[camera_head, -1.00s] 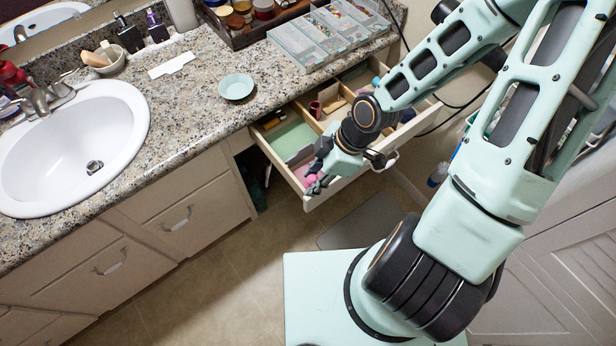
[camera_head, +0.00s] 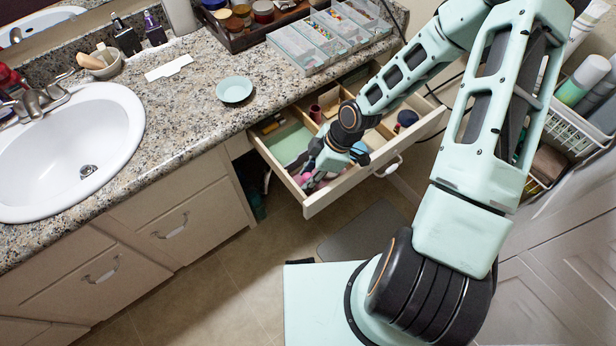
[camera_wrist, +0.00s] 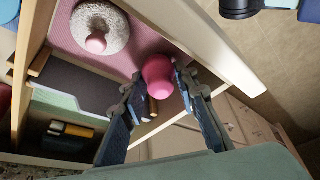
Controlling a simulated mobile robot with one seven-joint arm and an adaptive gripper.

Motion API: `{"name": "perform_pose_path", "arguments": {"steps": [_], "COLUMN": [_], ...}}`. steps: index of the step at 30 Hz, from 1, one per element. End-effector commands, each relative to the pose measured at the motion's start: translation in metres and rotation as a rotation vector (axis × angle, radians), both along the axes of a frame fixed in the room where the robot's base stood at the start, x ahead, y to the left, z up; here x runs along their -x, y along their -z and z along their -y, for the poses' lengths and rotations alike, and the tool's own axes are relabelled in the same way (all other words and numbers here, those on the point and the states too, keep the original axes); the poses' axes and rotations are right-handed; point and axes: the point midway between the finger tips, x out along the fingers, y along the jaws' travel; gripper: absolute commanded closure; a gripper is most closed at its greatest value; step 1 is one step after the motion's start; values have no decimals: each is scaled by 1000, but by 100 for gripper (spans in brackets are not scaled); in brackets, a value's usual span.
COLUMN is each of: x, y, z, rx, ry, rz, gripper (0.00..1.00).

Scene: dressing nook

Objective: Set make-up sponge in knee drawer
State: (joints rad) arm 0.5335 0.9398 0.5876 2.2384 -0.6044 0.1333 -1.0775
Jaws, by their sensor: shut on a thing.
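The pink, rounded make-up sponge (camera_wrist: 157,76) is between the two dark fingers of my gripper (camera_wrist: 155,90), which is shut on it, in the wrist view. The knee drawer (camera_head: 345,190) is pulled out under the counter and split into compartments. In the head view my gripper (camera_head: 312,167) is down at the drawer's front left part, by a pink-lined compartment. In the wrist view the sponge shows over that pink lining (camera_wrist: 120,62), near the drawer's wall. I cannot tell whether it touches the bottom. In the head view my gripper partly hides this area.
A grey fluffy ring-shaped thing with a pink knob (camera_wrist: 98,28) lies in the pink-lined compartment. A green-lined compartment (camera_head: 287,143) is next to it. Other compartments hold small items. A sink (camera_head: 65,150), a small green dish (camera_head: 234,89) and clear organizers (camera_head: 310,50) are on the counter.

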Motion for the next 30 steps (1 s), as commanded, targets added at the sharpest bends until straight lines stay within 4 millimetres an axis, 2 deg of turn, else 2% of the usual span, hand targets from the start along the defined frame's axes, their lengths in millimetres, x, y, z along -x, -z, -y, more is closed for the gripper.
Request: {"name": "perform_pose_path", "arguments": {"steps": [10,11,12,21,26,30], "x": [0,0,0,0,-1,-1], "y": [4,3,2,1,-11,-34], "z": [0,0,0,0,4,14], "rx": [0,0,0,0,0,0], "ry": [0,0,0,0,3,6], "rz": [1,1,1,1,3,4], "gripper": [84,69,65,65,65,65]}}
